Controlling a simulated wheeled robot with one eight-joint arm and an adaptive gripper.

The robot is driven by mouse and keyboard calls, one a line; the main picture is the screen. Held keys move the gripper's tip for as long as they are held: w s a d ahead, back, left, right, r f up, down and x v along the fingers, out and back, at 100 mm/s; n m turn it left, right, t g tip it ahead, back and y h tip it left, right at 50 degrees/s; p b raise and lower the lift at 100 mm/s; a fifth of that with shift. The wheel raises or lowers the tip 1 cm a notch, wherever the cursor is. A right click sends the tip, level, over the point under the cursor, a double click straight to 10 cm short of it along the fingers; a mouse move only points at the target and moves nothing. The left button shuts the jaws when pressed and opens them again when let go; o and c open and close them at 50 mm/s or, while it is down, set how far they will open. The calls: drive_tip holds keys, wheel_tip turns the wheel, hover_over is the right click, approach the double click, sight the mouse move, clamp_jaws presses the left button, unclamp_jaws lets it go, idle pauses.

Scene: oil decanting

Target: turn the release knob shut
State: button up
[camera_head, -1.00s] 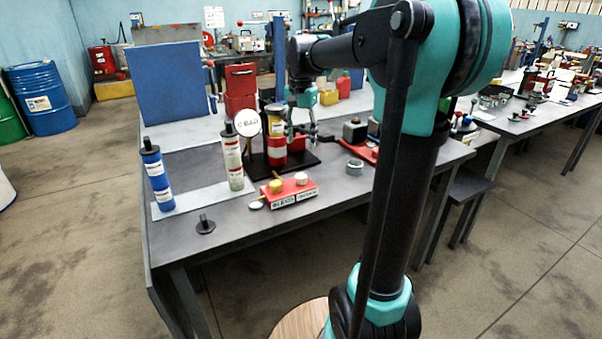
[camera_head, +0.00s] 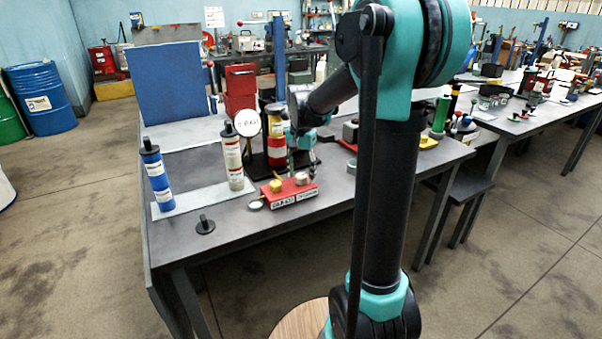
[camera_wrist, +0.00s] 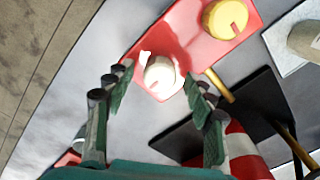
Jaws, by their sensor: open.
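A red block (camera_head: 290,191) with two knobs sits near the table's front edge. The yellow knob (camera_head: 276,186) is on its left and the cream-white knob (camera_head: 301,178) on its right. Its front labels are too small to read surely, so I cannot tell which knob is the release. My gripper (camera_wrist: 157,82) is open, with the white knob (camera_wrist: 160,75) between and just beyond its fingertips in the wrist view. I cannot tell if they touch. The yellow knob (camera_wrist: 226,18) is up and right there, a red mark on its face.
A red, white and yellow cylinder (camera_head: 276,140) on a black base stands close behind the block, with a round white sign (camera_head: 246,123) beside it. A cream bottle (camera_head: 232,158) and a blue bottle (camera_head: 157,175) stand left. A black cap (camera_head: 205,225) lies in front.

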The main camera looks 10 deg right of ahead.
drive_tip(key=c, duration=1.1)
drive_tip(key=shift+c, duration=0.2)
drive_tip(key=shift+n, duration=0.3)
drive_tip(key=n, duration=0.3)
drive_tip(key=shift+n, duration=0.3)
drive_tip(key=n, duration=0.4)
drive_tip(key=shift+n, duration=0.3)
drive_tip(key=n, duration=0.4)
drive_tip(key=shift+n, duration=2.5)
